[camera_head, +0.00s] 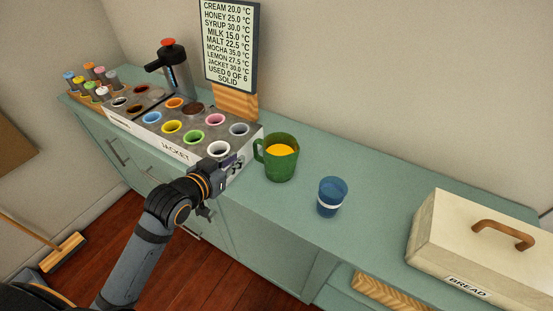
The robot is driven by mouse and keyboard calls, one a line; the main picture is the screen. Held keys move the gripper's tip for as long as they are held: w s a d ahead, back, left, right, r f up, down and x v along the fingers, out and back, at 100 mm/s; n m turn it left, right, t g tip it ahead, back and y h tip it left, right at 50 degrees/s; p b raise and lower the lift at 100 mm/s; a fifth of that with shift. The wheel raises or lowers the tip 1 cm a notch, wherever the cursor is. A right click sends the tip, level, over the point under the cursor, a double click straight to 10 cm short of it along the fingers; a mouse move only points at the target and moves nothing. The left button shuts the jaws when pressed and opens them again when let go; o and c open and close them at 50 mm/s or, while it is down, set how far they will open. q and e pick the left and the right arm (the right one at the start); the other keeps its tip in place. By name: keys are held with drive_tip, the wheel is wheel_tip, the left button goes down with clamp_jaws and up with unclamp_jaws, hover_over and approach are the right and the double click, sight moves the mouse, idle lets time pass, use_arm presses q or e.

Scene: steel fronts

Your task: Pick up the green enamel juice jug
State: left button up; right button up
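The green jug (280,160) stands upright on the teal counter (285,205), with orange liquid inside and its handle toward the left. My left gripper (235,163) is just left of the jug, near its handle and in front of the jacket box's right end. A gap seems to show between gripper and jug, but I cannot tell whether the fingers are open or shut. The fingertips are small and dark against the box. My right gripper is not in view.
A blue cup (331,196) with a white band stands right of the jug. The jacket box (160,139) with coloured wells is on the left. A bread box (475,245) is at the right. A sign (230,45) stands behind. Counter between cup and bread box is clear.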

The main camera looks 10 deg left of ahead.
sight(253, 146)
use_arm(q)
drive_tip(key=shift+x, duration=5.2)
drive_tip(key=shift+a, duration=0.1)
clamp_jaws()
drive_tip(key=shift+r, duration=0.15)
drive_tip(key=shift+r, duration=0.1)
